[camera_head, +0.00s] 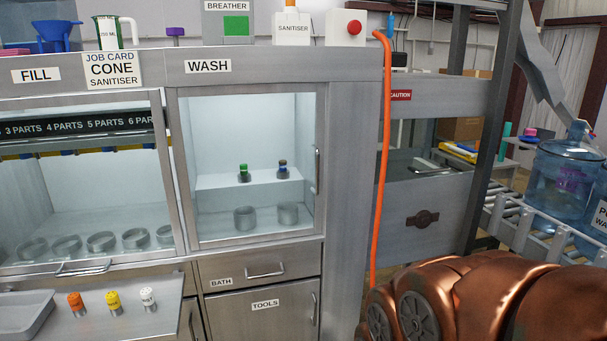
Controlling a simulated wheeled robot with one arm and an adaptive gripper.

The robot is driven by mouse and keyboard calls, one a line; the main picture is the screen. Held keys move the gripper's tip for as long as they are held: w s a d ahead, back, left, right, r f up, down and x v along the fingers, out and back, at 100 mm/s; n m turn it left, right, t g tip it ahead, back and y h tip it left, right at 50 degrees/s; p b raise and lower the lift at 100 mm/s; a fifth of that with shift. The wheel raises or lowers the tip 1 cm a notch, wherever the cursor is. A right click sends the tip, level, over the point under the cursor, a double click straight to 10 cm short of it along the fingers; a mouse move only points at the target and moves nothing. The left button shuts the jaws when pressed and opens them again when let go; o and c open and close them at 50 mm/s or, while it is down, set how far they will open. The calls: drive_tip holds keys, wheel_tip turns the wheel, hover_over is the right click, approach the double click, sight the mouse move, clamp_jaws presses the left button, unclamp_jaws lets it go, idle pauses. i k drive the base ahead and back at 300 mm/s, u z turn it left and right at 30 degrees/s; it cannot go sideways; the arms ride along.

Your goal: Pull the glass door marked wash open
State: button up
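The glass door marked wash (249,239) is in the middle of the head view, under the WASH label (208,66). It looks shut in its metal frame. Its upright bar handle (317,171) is on the right side of the frame. Through the glass I see a shelf with two small capped bottles, one green-capped (243,173) and one dark-capped (283,169), and two metal cups (245,217) below. A copper-coloured part of my arm fills the lower right. My gripper is not in view.
An orange hose (380,190) hangs right of the door. A roller conveyor with blue jugs (566,176) stands at the far right.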

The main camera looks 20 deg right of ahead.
sight(173, 94)
drive_tip(key=z, duration=0.15)
drive_tip(key=k, duration=0.2)
drive_tip(key=u, duration=0.7)
drive_tip(key=i, duration=1.1)
drive_tip(key=u, duration=0.1)
